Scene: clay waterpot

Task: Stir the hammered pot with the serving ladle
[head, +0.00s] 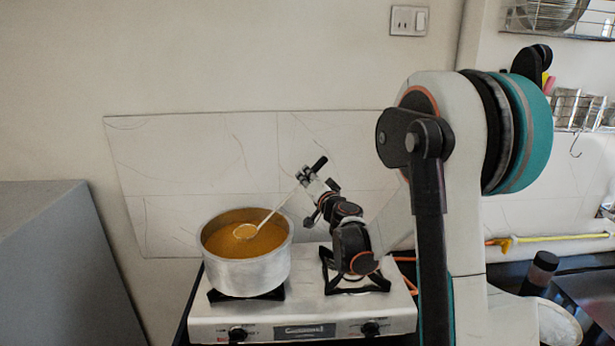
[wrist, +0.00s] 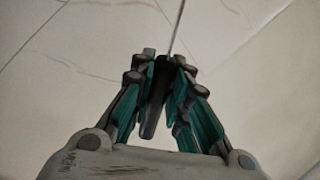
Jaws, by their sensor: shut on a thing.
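The hammered pot (head: 247,275) is a silver metal pot standing on the left burner of the stove in the head view. It holds an orange-brown liquid (head: 222,241). The serving ladle (head: 278,205) slants down to the left, with its bowl at the liquid's surface inside the pot. My gripper (head: 305,174) is above and to the right of the pot, shut on the ladle's black handle. In the wrist view my gripper (wrist: 162,70) has the dark handle (wrist: 154,105) between its fingers, and the thin shaft runs up out of the picture. The ladle's bowl is not in the wrist view.
The two-burner stove (head: 305,327) has an empty right burner (head: 345,286) under my arm. A grey cabinet (head: 60,260) stands at the left. A tiled wall panel (head: 190,150) is close behind. A dark bottle (head: 540,270) stands at the right.

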